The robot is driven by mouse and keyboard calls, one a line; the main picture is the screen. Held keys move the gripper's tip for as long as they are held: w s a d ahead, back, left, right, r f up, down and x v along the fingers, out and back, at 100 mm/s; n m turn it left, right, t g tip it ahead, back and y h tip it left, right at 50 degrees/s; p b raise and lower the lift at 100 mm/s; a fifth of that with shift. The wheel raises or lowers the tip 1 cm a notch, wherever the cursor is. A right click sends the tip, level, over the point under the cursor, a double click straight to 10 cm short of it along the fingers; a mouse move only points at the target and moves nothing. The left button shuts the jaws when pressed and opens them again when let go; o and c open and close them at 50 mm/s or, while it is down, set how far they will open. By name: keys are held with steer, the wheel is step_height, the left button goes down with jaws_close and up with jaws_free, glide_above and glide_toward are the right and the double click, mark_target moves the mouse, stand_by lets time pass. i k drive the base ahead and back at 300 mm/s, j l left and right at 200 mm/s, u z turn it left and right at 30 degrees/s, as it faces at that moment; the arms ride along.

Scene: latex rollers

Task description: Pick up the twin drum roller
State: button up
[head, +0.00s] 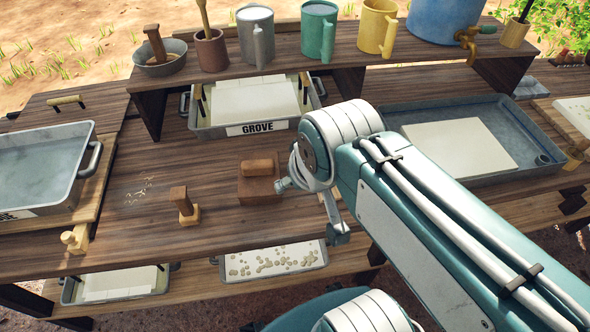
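I cannot single out a twin drum roller with certainty in the head view. A pale wooden bar with dark ends (66,100) lies at the back left of the table, too small to tell its make. My arm reaches in from the lower right. My gripper (336,232) is over the front middle of the table, right of a brown block with a rounded wooden grip (259,180). My arm's wrist partly covers the gripper. Its fingers are not clear, and I see nothing held in it.
A grey tray (40,170) is at left, a GROVE tray (225,130) under the raised shelf, a wide tray (535,130) at right. Mugs and a blue barrel (440,15) line the shelf.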

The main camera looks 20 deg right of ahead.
mark_target(258, 172)
steer(key=j+z, duration=0.1)
steer(key=z, duration=0.4)
steer(key=k+z, duration=0.1)
steer(key=z, duration=0.4)
steer(key=k+z, duration=0.1)
steer(key=z, duration=0.4)
steer(key=k+z, duration=0.1)
steer(key=z, duration=0.4)
steer(key=u, duration=1.7)
steer(key=i+j+z, duration=0.2)
steer(key=i+j, duration=0.1)
steer(key=j, duration=0.1)
